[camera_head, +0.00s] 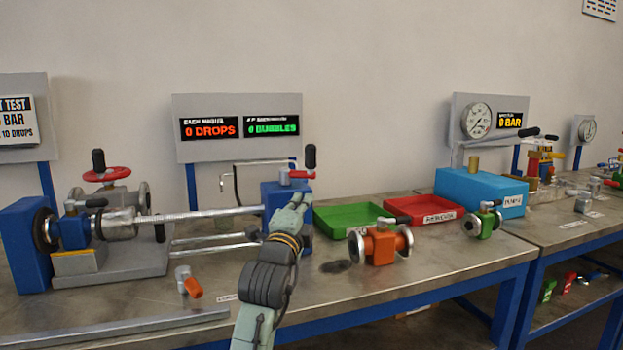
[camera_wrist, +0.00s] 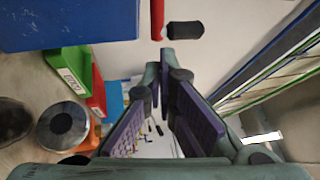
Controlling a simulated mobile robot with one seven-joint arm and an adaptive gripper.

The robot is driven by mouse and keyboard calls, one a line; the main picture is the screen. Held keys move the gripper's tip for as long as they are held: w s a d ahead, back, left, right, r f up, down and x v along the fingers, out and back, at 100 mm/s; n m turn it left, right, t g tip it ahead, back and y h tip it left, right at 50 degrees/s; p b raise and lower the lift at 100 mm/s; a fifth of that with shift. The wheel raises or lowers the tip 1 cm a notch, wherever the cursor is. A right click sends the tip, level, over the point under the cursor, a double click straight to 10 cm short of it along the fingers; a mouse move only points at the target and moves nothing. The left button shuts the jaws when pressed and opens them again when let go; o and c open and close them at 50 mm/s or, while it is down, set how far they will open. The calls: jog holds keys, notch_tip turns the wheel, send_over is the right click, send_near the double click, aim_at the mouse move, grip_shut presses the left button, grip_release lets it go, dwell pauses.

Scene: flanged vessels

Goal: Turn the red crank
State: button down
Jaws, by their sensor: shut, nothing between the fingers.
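The red crank (camera_head: 298,174) sits on top of the blue block (camera_head: 275,200) at the right end of the long threaded rod, with a black upright handle (camera_head: 310,157) at its end. In the wrist view the red crank arm (camera_wrist: 157,18) and its black handle (camera_wrist: 185,30) show at the top, just beyond the fingertips. My gripper (camera_head: 302,197) is just below and in front of the crank, partly covering the blue block. In the wrist view my gripper (camera_wrist: 165,65) has its tips close together, with nothing between them. I cannot tell whether they touch the crank.
A clamped valve with a red handwheel (camera_head: 107,174) stands left. Green (camera_head: 350,219) and red (camera_head: 420,208) trays, an orange flanged valve (camera_head: 380,246) and a blue pump box (camera_head: 481,190) stand right. A small grey and orange part (camera_head: 188,282) lies on the bench in front.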

aim_at(315, 176)
jog(key=p+x, duration=0.3)
jog(key=x, duration=0.7)
jog(key=shift+s+r, duration=0.1)
jog(key=shift+w+d+n+y, duration=0.15)
jog(key=shift+w+n+y, duration=0.2)
jog(key=shift+y, duration=0.35)
jog(key=shift+d+n+t+y, duration=0.1)
jog(key=shift+n+t+y, duration=0.2)
jog(key=shift+y, duration=0.1)
